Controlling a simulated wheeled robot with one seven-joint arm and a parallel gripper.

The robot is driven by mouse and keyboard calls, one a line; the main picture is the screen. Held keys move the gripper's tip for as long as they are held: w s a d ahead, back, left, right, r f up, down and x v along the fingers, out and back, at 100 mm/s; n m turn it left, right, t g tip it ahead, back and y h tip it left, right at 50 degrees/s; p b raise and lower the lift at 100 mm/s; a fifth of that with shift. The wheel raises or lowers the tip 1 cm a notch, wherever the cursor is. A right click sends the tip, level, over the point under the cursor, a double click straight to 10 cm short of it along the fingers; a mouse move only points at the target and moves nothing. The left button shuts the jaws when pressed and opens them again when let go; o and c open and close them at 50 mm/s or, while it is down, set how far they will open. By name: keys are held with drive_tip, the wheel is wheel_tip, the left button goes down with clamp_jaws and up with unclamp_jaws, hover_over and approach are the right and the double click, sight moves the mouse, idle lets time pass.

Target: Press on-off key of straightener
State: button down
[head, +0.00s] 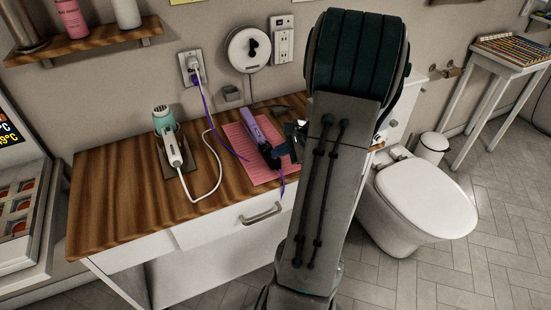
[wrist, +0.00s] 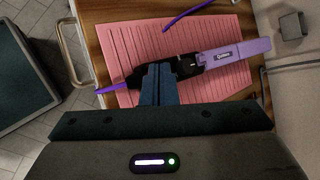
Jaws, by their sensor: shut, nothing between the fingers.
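The purple and black straightener (head: 255,131) lies on a pink ribbed mat (head: 233,138) on the wooden cabinet top. It also shows in the wrist view (wrist: 235,53), with its purple end to the right and its black part in the middle. My gripper (wrist: 158,70) is shut and empty. Its blue fingertips are over or against the black part of the straightener; I cannot tell whether they touch it. The fingertips hide part of the black section, and I cannot make out the on-off key. In the head view my arm hides most of my gripper (head: 284,148).
A teal and white hair dryer (head: 170,142) on its dark pad stands left of the mat. A purple cord (head: 222,132) crosses the mat. A small grey box (head: 231,93) is at the wall. A toilet (head: 422,195) stands at right.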

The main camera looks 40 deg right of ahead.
sight(279, 161)
idle(0.4)
drive_tip(key=shift+r+p, duration=0.3)
drive_tip(key=shift+r, duration=0.25)
drive_tip(key=shift+r+p, duration=2.15)
drive_tip(key=shift+r, duration=0.85)
drive_tip(key=shift+a, duration=0.1)
